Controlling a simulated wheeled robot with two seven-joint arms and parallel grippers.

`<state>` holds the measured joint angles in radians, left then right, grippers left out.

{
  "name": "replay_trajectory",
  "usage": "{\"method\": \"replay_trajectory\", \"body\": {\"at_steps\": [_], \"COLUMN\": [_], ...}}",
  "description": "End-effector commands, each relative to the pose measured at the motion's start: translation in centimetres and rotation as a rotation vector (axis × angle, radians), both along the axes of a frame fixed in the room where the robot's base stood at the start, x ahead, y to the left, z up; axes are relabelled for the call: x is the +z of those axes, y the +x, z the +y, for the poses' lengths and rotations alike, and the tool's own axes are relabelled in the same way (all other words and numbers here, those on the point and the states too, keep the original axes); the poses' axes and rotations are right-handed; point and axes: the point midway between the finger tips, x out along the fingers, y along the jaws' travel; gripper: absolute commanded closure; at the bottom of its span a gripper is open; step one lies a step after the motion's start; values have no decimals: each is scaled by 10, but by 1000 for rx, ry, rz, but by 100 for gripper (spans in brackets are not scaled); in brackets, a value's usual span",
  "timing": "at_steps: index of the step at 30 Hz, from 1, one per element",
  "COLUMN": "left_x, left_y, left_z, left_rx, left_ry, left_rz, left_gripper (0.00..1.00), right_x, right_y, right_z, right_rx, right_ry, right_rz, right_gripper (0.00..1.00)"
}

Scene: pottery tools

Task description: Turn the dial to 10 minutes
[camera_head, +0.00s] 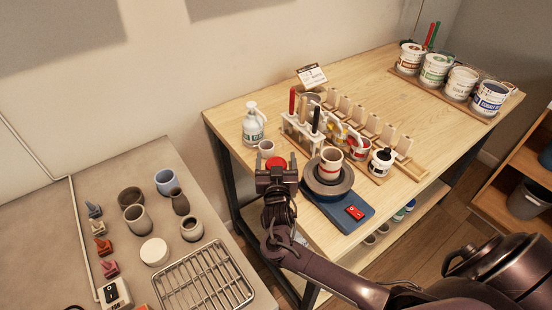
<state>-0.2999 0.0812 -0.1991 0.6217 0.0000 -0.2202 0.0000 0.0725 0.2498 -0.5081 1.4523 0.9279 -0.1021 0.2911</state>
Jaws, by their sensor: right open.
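My right gripper (276,172) reaches in from the lower right over the front left edge of the wooden table. It is open, with its two fingers apart. A small round red thing (276,162) shows at the fingertips and looks like the dial of a timer. The gripper hides its lower part, so I cannot tell whether the fingers touch it. No marks or minute figures on it can be read. My left gripper is not in view.
A pottery wheel (344,204) with a striped cup (330,163) stands just right of the gripper. A tool rack (300,135), a white pump bottle (253,124) and a small cup (266,147) stand behind. A grey table (105,180) with pots and a wire rack (203,280) is left.

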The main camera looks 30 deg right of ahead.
Motion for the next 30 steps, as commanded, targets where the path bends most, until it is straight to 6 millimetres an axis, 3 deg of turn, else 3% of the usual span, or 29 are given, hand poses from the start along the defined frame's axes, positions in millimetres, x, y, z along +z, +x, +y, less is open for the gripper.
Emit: {"method": "replay_trajectory", "body": {"at_steps": [8,18,30], "left_x": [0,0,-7], "left_y": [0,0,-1], "left_z": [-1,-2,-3], "left_rx": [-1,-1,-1], "left_ry": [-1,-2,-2], "left_rz": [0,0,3], "left_gripper": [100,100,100], "right_x": [-1,-1,0], "right_y": [1,1,1], "right_z": [-1,0,-2], "right_rx": [1,1,-73], "right_ry": [0,0,0], "right_rz": [1,1,-3], "right_gripper": [24,67,67]}}
